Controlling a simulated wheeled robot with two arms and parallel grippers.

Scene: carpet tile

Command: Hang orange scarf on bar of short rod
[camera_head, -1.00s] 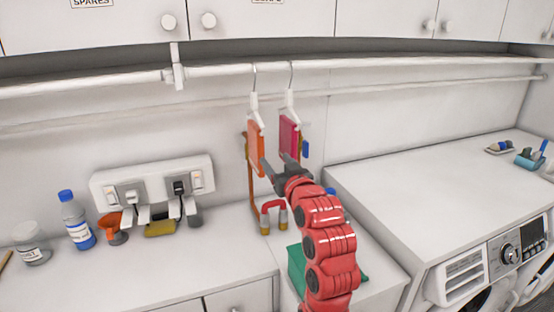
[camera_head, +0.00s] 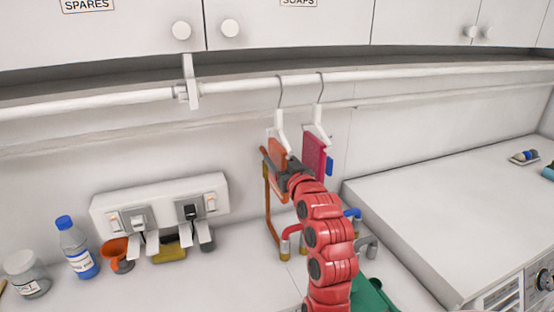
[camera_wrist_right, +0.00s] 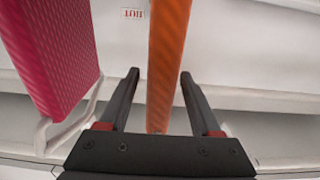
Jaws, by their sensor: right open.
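The orange scarf (camera_head: 277,152) hangs from a white hanger (camera_head: 279,124) hooked on the white rail (camera_head: 240,86). My right gripper (camera_head: 281,168) is at the scarf, partly hiding it. In the right wrist view the gripper (camera_wrist_right: 160,74) is open, with the orange scarf (camera_wrist_right: 168,45) between its fingers and a gap on each side. The rail runs on both sides of a bracket (camera_head: 188,85); I cannot tell which part is the short rod. My left gripper is not in view.
A pink scarf (camera_head: 314,152) hangs on a second hanger just right, close to my gripper; it also shows in the wrist view (camera_wrist_right: 55,50). Bottle (camera_head: 77,247), jar and switch panel (camera_head: 160,207) are left. Cabinets are above.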

